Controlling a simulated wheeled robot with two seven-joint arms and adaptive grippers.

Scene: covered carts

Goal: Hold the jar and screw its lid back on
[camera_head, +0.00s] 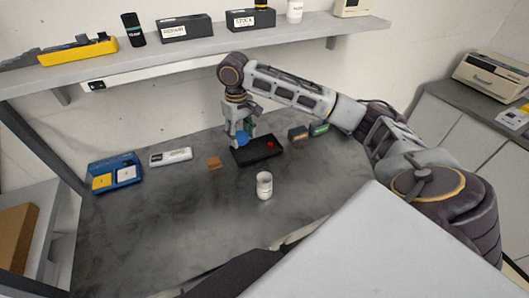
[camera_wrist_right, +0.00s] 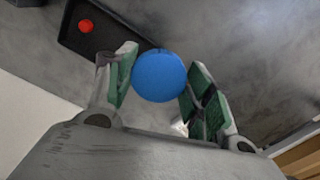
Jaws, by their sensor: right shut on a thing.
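My right gripper (camera_head: 241,137) is shut on a round blue lid (camera_head: 242,139), near the left end of the black tray. In the right wrist view the lid (camera_wrist_right: 159,76) sits between the green finger pads of the gripper (camera_wrist_right: 160,80), with its flat face towards the camera. The jar (camera_head: 264,185), pale and whitish, stands upright and open on the grey table, nearer to me and right of the gripper, apart from it. A small white bit shows below the lid in the wrist view; I cannot tell what it is. My left gripper is not in view.
The black tray (camera_head: 243,158) holds a small red thing (camera_head: 270,145). Brown (camera_head: 214,162) and green (camera_head: 319,129) blocks, a white device (camera_head: 171,156) and a blue case (camera_head: 116,187) lie on the table. A shelf (camera_head: 300,31) runs behind. The table left of the jar is clear.

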